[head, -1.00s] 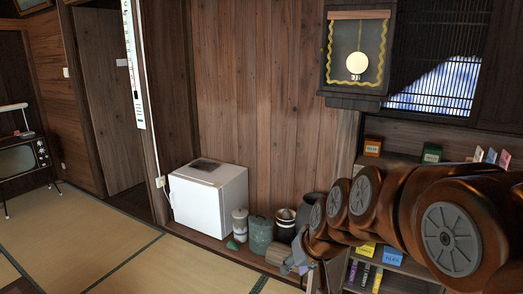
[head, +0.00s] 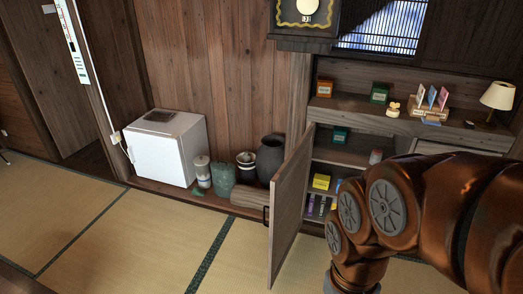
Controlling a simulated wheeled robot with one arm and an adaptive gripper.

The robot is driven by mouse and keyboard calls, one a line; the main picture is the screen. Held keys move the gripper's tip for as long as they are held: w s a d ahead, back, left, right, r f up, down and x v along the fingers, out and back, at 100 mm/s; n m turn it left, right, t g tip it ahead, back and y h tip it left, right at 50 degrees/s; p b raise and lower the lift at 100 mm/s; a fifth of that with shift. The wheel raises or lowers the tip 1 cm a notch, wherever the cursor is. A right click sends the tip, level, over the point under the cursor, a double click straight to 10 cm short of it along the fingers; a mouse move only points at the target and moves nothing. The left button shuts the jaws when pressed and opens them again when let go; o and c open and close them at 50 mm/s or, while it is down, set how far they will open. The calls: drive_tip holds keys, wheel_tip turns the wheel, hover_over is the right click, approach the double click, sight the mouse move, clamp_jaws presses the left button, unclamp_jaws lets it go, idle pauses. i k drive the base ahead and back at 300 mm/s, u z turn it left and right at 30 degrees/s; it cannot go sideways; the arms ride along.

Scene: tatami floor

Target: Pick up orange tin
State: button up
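The orange tin (head: 324,88) is small and box-shaped with a pale label. It stands upright on the cabinet top, near its left end and close to the back wall. A similar green tin (head: 379,93) stands to its right, apart from it. My copper-coloured arm fills the lower right of the head view and bends down toward the bottom edge. My gripper is not visible, and nothing shows near the orange tin.
The cabinet door (head: 290,210) stands open, jutting out over the tatami. Cards in a stand (head: 431,98) and a lamp (head: 497,97) are farther right on the cabinet top. A white fridge (head: 166,148) and a dark jar (head: 270,158) stand left. The tatami at left is clear.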

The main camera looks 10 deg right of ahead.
sight(325, 84)
drive_tip(key=u, duration=2.15)
drive_tip(key=i, duration=1.95)
drive_tip(key=z, duration=3.6)
